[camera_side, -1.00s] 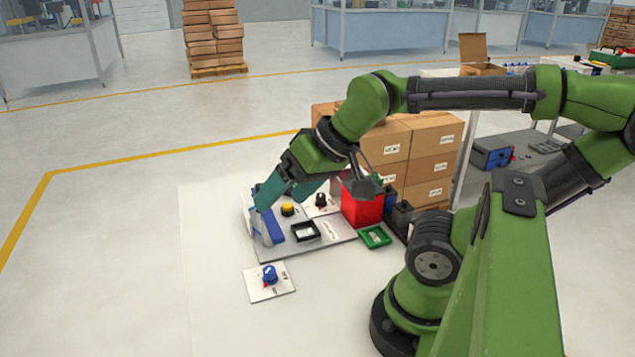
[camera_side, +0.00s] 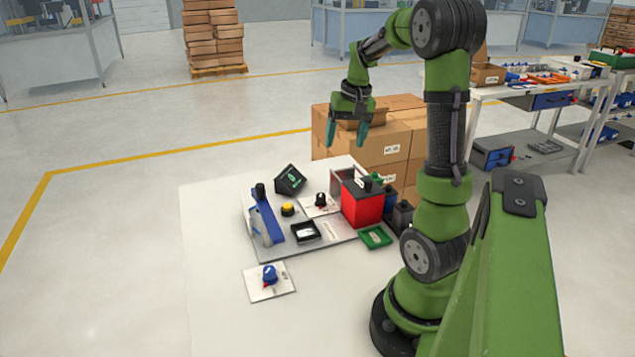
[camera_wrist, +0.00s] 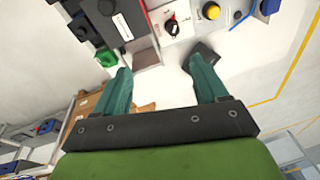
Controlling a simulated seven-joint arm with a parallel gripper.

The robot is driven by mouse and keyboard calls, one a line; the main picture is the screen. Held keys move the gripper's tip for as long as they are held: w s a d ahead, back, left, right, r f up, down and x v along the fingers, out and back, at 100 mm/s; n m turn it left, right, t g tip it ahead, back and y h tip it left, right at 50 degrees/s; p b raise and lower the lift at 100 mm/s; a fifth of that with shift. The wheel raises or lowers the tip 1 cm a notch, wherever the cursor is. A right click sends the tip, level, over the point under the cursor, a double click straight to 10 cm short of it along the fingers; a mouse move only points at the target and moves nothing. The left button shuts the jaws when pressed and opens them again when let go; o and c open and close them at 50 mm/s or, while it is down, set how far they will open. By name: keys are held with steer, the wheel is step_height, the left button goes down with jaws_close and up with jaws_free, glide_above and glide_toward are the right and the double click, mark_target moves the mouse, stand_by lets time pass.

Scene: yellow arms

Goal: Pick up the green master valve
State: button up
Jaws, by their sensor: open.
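A small green part (camera_side: 377,179), which looks like the green master valve, shows just behind the red box in the side view, mostly hidden by it. In the wrist view this green valve (camera_wrist: 106,58) stands beside the dark top of the box, up and left of the left fingertip. My gripper (camera_side: 348,136) is raised above the cartons behind the white table, fingers pointing down, apart and empty. The two teal fingers (camera_wrist: 160,68) are spread wide in the wrist view, with nothing between them but pale surface. The gripper is clear of the valve.
The red box (camera_side: 362,204) stands on the table near the cartons (camera_side: 385,150). A grey panel holds a blue lever (camera_side: 266,217), a yellow button (camera_side: 287,209) and a black knob. A green tray (camera_side: 375,237) lies in front. The table's left side is free.

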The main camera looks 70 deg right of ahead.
steer(key=g, duration=0.2)
glide_above(375, 173)
steer(key=a, duration=0.2)
steer(key=f, duration=0.2)
steer(key=d+r+n, duration=0.2)
steer(key=shift+y, duration=0.3)
step_height(375, 173, down, 17)
steer(key=shift+r, duration=0.1)
